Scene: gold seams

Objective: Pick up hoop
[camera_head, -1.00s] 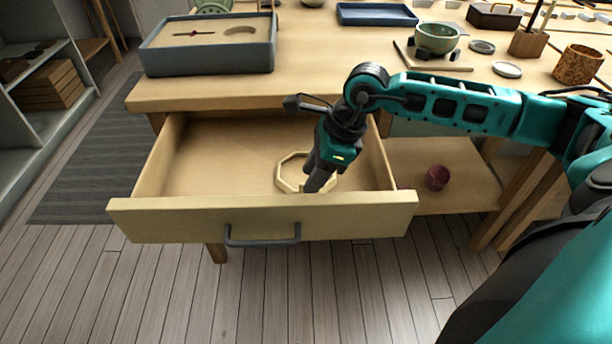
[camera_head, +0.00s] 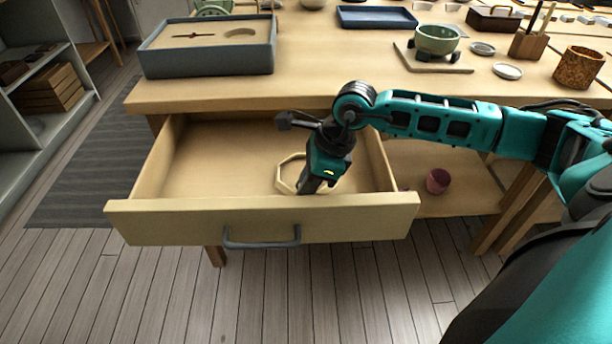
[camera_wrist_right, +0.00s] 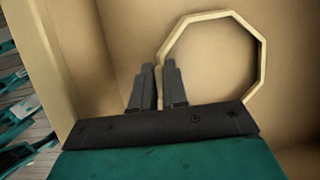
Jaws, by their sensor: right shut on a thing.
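The hoop (camera_head: 281,176) is a pale wooden octagonal ring in the open drawer (camera_head: 215,165). It also shows in the right wrist view (camera_wrist_right: 262,62), where its near side passes between my fingers. My right gripper (camera_head: 305,188) reaches down into the drawer and is shut on the hoop's near right side. In the right wrist view the right gripper's fingers (camera_wrist_right: 158,72) are close together on the ring's edge. Part of the hoop is hidden behind the gripper in the head view. I cannot tell whether the hoop is clear of the drawer floor. My left gripper is not in view.
The drawer's front panel (camera_head: 160,222) and side walls surround the gripper. The tabletop (camera_head: 310,75) overhangs the drawer's back, with a grey-blue box (camera_head: 165,66) at its left. A small red cup (camera_head: 438,181) stands on the lower shelf to the right.

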